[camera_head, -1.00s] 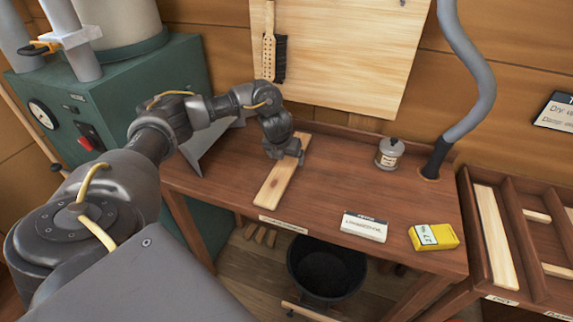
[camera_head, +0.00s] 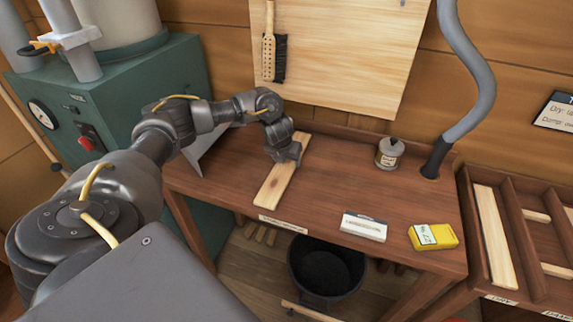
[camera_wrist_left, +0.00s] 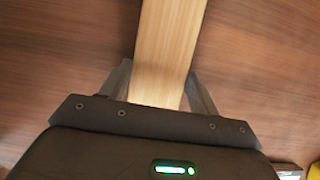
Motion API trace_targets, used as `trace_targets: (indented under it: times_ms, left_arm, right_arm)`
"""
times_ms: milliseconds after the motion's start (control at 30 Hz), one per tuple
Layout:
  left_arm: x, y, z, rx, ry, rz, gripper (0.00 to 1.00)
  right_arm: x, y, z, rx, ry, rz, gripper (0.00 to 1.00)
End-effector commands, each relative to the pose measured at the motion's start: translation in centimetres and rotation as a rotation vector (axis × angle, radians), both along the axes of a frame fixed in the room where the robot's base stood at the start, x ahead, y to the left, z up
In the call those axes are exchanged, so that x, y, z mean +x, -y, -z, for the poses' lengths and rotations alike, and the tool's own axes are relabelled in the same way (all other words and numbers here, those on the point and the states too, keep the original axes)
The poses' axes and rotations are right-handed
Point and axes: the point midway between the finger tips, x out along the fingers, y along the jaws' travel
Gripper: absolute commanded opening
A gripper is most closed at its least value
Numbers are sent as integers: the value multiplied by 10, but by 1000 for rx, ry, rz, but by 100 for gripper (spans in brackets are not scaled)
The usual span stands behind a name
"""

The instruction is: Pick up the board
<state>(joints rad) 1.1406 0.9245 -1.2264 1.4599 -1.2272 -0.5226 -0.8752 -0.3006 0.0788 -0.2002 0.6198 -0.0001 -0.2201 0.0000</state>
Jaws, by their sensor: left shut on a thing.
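The board (camera_head: 276,184) is a pale, narrow wooden plank on the brown workbench, running from near the front edge toward the back. My left gripper (camera_head: 291,158) is over the board, shut on it across its width. In the left wrist view the board (camera_wrist_left: 167,45) passes between the two fingers of my left gripper (camera_wrist_left: 160,92), one on each side. I cannot tell whether the board is touching the bench or slightly raised. The gripper hides part of the board's middle. My right gripper is not in view.
On the workbench (camera_head: 330,180) stand a small jar (camera_head: 389,153), a white labelled block (camera_head: 364,226) and a yellow meter (camera_head: 433,237). A grey hose (camera_head: 475,95) rises at the back right. A divided rack (camera_head: 510,215) with boards is at the right. A black bucket (camera_head: 325,270) is below.

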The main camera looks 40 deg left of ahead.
Motion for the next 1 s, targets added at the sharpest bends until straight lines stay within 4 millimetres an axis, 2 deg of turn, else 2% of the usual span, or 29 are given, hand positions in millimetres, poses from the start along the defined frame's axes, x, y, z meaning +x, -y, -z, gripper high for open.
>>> trace_targets:
  times_ms: [267,467,567,700,800,1000]
  left_arm:
    - [1,0,-7,0,2,1,33]
    - [1,1,-33,1,6,3,33]
    - [-3,16,-50,-1,7,6,33]
    - [-11,36,-85,3,6,7,33]
    - [-17,52,-103,3,6,7,33]
    - [-32,96,-117,3,5,9,33]
  right_arm:
    - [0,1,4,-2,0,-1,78]
    - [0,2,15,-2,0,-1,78]
    - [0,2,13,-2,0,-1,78]
    - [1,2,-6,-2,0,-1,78]
    - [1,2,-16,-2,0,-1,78]
    - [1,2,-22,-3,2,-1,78]
